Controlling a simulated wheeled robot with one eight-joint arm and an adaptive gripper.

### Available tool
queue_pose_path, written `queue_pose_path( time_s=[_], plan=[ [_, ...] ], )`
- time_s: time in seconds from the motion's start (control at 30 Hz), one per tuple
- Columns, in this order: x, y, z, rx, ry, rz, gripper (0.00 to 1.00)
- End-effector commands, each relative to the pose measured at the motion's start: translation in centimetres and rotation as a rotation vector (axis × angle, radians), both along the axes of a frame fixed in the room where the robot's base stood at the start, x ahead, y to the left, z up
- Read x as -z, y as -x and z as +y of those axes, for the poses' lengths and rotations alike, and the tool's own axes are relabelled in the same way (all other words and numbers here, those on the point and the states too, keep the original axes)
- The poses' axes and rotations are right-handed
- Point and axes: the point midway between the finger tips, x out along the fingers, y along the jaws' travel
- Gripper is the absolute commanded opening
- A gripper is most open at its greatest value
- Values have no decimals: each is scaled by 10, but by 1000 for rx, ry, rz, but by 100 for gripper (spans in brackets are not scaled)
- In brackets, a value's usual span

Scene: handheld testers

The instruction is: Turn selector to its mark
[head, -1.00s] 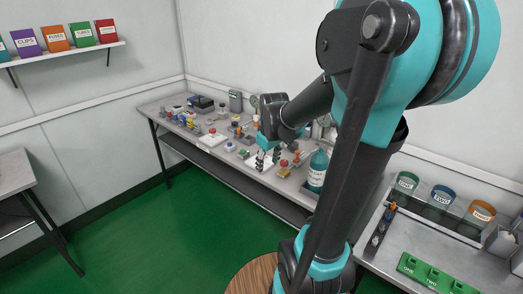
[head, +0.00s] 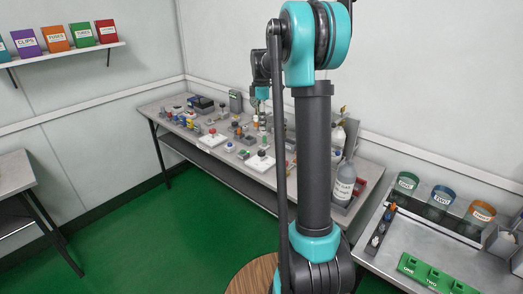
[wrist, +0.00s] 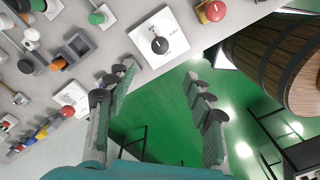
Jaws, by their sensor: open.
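The selector (wrist: 159,45) is a round black knob on a white square plate (wrist: 147,55) near the bench's front edge. Small labels are printed beside the knob, too small to read surely, and its exact pointing is unclear. In the head view the selector (head: 262,154) stands on its white plate (head: 256,162) at the middle of the bench. My gripper (wrist: 158,75) is open and empty, its two fingers spread wide and apart from the knob. In the head view my gripper (head: 261,97) hangs above the back of the bench, partly blurred against other items.
A red push button (wrist: 211,11) sits right of the plate. A green-topped knob (wrist: 97,18) and several grey sockets stand left. Another white plate with a red-topped control (head: 212,133) lies farther left. A bottle (head: 344,180) stands right, beside my arm. Green floor lies before the bench.

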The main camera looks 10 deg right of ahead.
Motion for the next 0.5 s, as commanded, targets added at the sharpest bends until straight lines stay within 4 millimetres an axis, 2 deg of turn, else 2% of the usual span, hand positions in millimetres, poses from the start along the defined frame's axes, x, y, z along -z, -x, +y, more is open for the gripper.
queue_pose_path(
  time_s=[0.1, 0.5],
  plan=[
    [25, 0, 0, 1, 0, 0, 53],
    [103, 0, 0, 1, 0, -1, 53]
  ],
)
